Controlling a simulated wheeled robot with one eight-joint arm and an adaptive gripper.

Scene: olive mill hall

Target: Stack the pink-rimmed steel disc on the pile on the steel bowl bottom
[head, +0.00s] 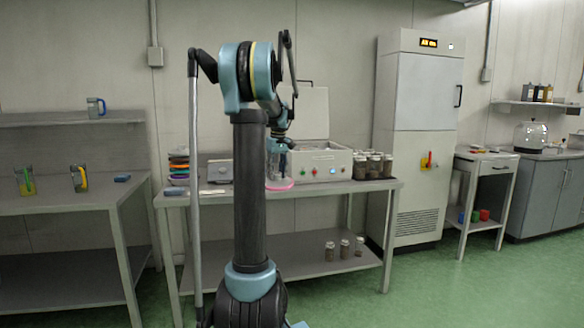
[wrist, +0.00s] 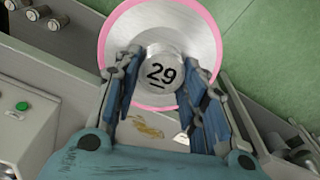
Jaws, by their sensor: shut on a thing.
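The pink-rimmed steel disc (wrist: 204,25) has a raised hub marked 29 and fills the upper middle of the wrist view. In the head view it shows as a pink edge (head: 280,187) near the bench's front edge. My gripper (wrist: 165,62) is shut on the disc's hub, one blue-padded finger on each side; it also shows in the head view (head: 279,172). The pile (head: 179,166) of discs with several rim colours stands at the bench's left end, left of my gripper. I cannot make out the steel bowl bottom under it.
A grey lidded machine (head: 318,170) stands behind my gripper on the steel bench (head: 372,186). Several dark-filled jars (head: 373,166) stand at the bench's right end. A small grey box (head: 219,171) stands between the pile and my gripper. My arm covers part of the bench.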

